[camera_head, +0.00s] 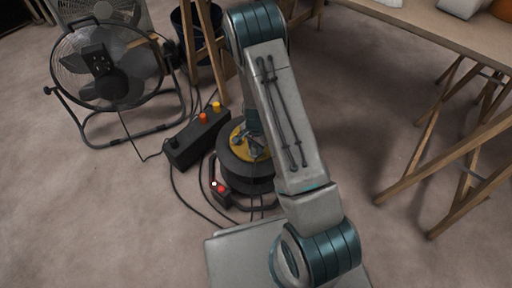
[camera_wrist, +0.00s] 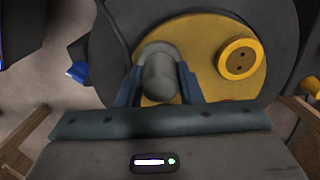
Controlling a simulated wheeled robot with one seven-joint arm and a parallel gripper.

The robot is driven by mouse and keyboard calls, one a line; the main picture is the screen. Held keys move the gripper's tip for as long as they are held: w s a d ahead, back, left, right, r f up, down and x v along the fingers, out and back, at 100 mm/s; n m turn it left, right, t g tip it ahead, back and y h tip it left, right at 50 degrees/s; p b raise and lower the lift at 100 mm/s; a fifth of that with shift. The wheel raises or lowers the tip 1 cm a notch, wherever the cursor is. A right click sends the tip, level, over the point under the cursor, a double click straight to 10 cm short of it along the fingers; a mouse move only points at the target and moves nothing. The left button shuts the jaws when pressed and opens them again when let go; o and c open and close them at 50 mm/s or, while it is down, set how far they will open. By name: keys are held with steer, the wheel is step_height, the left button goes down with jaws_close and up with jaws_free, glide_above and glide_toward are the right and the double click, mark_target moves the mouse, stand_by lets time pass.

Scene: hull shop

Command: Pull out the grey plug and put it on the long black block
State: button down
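The grey plug (camera_wrist: 160,80) sits at the yellow face (camera_wrist: 212,85) of a black cable reel in the wrist view, with a grey collar around its far end. My gripper (camera_wrist: 161,72) has one finger on each side of the plug, close against it, and appears shut on it. In the head view my arm hides part of the reel (camera_head: 233,163), and my gripper (camera_head: 254,146) is small at its yellow top. The long black block (camera_head: 184,150) lies on the floor left of the reel, with orange, yellow and black pieces on its top.
A yellow socket (camera_wrist: 240,59) with two holes is on the reel face. A small black box (camera_head: 220,193) with red lights stands before the reel, among cables. A fan (camera_head: 105,70) stands at left, a wooden trestle table (camera_head: 440,25) at right. Floor at lower left is clear.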

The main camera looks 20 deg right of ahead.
steer(key=shift+r, duration=0.1)
steer(key=shift+r+p, duration=2.35)
steer(key=shift+r, duration=0.6)
